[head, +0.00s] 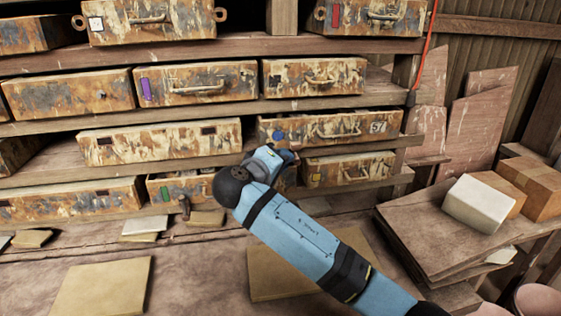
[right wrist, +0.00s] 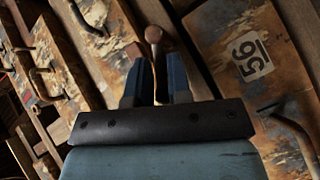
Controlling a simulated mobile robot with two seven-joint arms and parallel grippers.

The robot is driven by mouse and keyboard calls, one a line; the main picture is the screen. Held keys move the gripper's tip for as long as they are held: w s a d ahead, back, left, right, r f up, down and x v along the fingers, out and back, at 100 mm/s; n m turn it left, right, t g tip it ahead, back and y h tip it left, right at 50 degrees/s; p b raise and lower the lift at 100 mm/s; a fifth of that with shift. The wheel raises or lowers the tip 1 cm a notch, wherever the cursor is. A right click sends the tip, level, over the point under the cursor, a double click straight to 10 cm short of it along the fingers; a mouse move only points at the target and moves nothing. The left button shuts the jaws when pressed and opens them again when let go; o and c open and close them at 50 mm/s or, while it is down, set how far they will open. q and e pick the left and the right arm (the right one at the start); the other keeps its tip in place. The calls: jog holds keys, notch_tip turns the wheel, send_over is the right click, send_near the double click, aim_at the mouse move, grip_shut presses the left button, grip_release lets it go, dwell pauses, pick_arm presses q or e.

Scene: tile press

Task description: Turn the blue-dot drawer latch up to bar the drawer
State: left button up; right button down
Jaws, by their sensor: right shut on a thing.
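The blue-dot drawer (head: 300,130) is a worn, rust-stained drawer front in the head view, with a blue dot (head: 277,135) near its left end and a handle in the middle. My right gripper (head: 280,157) is just below the dot, its fingertips hidden by my own wrist. In the right wrist view my right gripper (right wrist: 157,75) is shut on a copper-brown latch with a round knob (right wrist: 153,34), which pokes out beyond the fingertips. The latch is hidden in the head view, so its angle against the drawer is hard to tell. My left gripper is not in view.
A yellow-marked drawer (head: 350,170) is just below, and a green-marked drawer (head: 155,190) is to the left. Tiles (head: 100,288) lie on the bench. A side stand holds a white block (head: 478,205) and brown boxes (head: 530,187). A red cord (head: 424,55) hangs at right.

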jog(key=shift+r+m+g+y, duration=0.25)
jog(key=shift+m+g+y, duration=0.05)
jog(key=shift+m+y, duration=0.1)
jog(key=c, duration=1.2)
grip_release()
jog(key=v, duration=1.4)
jog(key=shift+f, duration=0.1)
